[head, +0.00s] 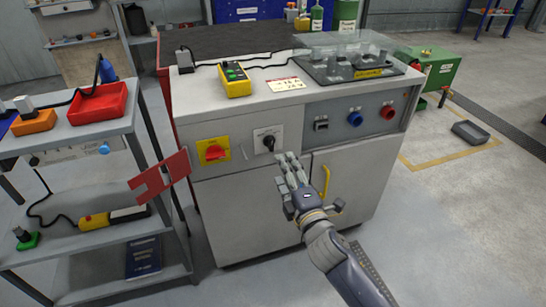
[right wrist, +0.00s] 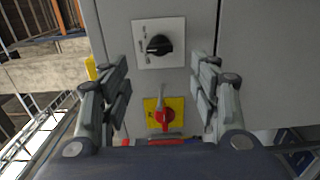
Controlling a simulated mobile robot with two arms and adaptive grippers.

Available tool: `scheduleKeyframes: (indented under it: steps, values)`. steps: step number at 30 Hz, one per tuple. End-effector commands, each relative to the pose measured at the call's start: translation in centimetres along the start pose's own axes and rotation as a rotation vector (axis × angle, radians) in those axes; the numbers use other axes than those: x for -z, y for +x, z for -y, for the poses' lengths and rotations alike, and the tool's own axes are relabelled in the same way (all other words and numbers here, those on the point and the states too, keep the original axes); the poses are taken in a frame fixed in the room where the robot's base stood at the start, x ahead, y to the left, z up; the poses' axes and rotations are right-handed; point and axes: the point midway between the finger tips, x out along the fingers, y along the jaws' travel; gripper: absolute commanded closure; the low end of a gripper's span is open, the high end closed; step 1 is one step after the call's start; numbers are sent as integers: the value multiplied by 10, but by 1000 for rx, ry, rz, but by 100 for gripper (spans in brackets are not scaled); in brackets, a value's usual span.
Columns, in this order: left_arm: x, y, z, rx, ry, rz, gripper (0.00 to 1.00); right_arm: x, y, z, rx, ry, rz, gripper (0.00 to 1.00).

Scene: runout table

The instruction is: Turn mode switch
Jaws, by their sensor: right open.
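The mode switch is a black rotary knob (head: 268,142) on a white marked plate on the front of the grey cabinet (head: 240,185). In the right wrist view the knob (right wrist: 158,45) shows ahead, with its pointer to the left. My right gripper (head: 291,163) is open and empty, just right of and below the knob in the head view. Its two fingers (right wrist: 162,90) stand wide apart in the right wrist view, with the knob beyond them and clear of both. My left gripper is out of view.
A red rotary switch (head: 214,152) on a yellow plate sits left of the knob. A blue button (head: 355,119) and a red button (head: 388,112) are to the right. A yellow handle (head: 325,181) sticks out below. A shelf cart (head: 75,150) stands at left.

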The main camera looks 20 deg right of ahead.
Motion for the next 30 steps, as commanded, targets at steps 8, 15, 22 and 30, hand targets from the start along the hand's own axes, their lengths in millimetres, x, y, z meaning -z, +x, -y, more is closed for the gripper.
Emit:
scheduleKeyframes:
  steps: [8,15,22,30]
  values:
    - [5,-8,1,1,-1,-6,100,0,39,-2,-4,0,1,44]
    - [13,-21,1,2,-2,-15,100,0,79,-1,-2,2,0,44]
    - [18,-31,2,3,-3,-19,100,0,101,0,-1,2,0,44]
    - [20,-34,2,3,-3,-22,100,0,106,-1,0,2,0,44]
